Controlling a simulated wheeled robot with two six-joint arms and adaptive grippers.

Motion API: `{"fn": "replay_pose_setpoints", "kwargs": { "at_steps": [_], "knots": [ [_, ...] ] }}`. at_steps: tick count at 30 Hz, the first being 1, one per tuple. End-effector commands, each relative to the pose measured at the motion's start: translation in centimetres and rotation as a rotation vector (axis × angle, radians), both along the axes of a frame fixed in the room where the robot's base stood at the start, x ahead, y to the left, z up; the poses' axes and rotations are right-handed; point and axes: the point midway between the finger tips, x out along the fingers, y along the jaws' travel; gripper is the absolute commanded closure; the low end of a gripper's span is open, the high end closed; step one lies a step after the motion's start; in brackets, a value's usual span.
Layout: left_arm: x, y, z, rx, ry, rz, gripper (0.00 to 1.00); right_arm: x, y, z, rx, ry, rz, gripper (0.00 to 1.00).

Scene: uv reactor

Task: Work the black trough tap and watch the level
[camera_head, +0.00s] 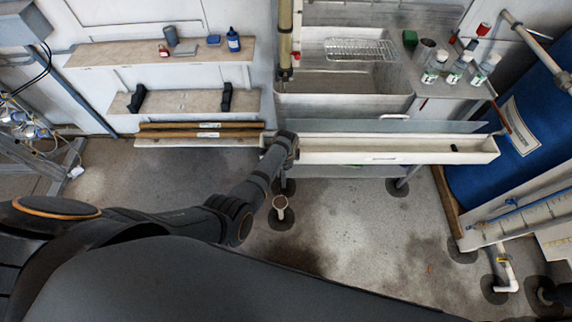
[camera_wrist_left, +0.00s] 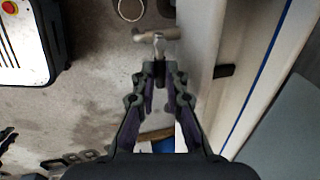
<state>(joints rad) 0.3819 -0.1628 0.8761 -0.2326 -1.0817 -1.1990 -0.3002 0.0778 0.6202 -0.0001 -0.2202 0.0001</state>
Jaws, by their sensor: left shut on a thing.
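The long white trough (camera_head: 390,158) runs across the middle right of the head view, and its pale wall (camera_wrist_left: 200,60) fills the right of the wrist view. In the wrist view, my left gripper (camera_wrist_left: 160,78) is shut on the dark part of a small tap (camera_wrist_left: 157,38) beside that wall. The tap's pale metal crosspiece shows beyond the fingertips. In the head view, my left wrist is at the trough's left end and hides the tap and the fingers. The water level in the trough cannot be made out. My right gripper is not in view.
A deep sink (camera_head: 345,105) with a wire rack (camera_head: 360,49) stands behind the trough. Several bottles stand right of it. Wooden shelves (camera_head: 215,52) are at back left, and a blue drum (camera_head: 505,130) is at right. The floor below the trough has pipe stubs.

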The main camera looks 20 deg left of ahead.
Motion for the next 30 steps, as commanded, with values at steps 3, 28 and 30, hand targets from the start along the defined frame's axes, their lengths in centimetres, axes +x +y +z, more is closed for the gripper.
{"fn": "replay_pose_setpoints", "kwargs": {
  "at_steps": [3,28,30],
  "knots": [
    [0.11,0.04,-0.01,0.001,0.000,0.032,1.00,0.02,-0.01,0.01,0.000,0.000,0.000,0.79],
    [0.18,0.07,-0.02,0.001,0.000,0.061,0.65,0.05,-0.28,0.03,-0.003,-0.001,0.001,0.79],
    [0.21,0.07,-0.01,0.001,0.000,0.061,0.65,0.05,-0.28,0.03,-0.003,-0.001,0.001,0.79]
  ]
}}
